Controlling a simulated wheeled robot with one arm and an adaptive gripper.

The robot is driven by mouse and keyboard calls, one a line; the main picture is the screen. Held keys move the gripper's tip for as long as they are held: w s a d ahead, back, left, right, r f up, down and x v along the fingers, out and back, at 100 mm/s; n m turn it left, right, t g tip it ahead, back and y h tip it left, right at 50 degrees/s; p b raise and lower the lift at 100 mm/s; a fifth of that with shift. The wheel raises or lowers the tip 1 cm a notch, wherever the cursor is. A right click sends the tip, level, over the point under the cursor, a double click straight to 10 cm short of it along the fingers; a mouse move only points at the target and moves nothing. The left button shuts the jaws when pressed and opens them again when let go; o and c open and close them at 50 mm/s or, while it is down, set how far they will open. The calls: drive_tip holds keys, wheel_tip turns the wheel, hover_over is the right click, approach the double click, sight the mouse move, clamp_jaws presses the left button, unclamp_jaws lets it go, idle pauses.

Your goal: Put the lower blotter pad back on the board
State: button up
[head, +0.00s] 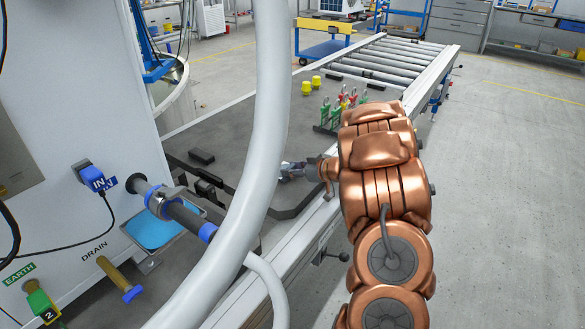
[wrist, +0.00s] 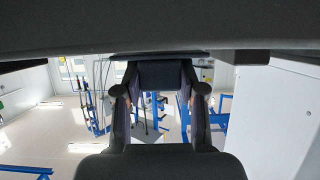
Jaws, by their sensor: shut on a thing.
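My gripper (head: 291,170) is low over the grey bench top, left of my copper arm in the head view. In the wrist view my gripper (wrist: 160,88) has its two dark fingers on either side of a dark, flat-faced piece (wrist: 160,74) and is shut on it. A thin dark edge runs just above this piece. I cannot tell whether it is the blotter pad. Neither a blotter pad nor its board can be clearly made out in the head view. The held piece is too small there to identify.
A thick pale hose (head: 266,110) crosses the head view in front of the bench (head: 245,130). A blue-filled tray (head: 155,232) sits below a valve pipe (head: 175,208). Yellow caps (head: 311,84) and a rack of coloured-handled tools (head: 335,115) stand farther back, before rollers (head: 385,58).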

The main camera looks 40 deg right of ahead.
drive_tip(key=shift+f, duration=0.25)
drive_tip(key=o, duration=1.1)
